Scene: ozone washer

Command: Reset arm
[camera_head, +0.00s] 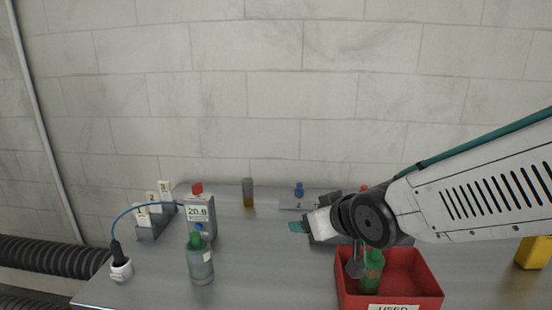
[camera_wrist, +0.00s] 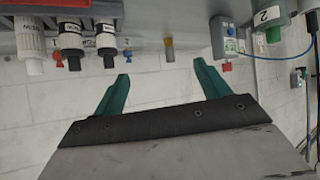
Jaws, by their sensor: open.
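My arm comes in from the right in the head view. My gripper (camera_head: 298,227) points left above the back half of the table, in front of the grey block. In the wrist view my gripper's (camera_wrist: 161,82) two teal fingers stand wide apart with nothing between them. The wrist picture appears upside down, with the table along its top edge. My wrist hides part of the table and the back of the red bin.
A red bin (camera_head: 424,292) labelled USED holds a green bottle (camera_head: 371,272) below my wrist. Another green-capped bottle (camera_head: 200,262) stands left of centre, before a grey meter (camera_head: 200,216) reading about 20. An amber vial (camera_head: 248,193) stands behind. A yellow object (camera_head: 535,252) is far right.

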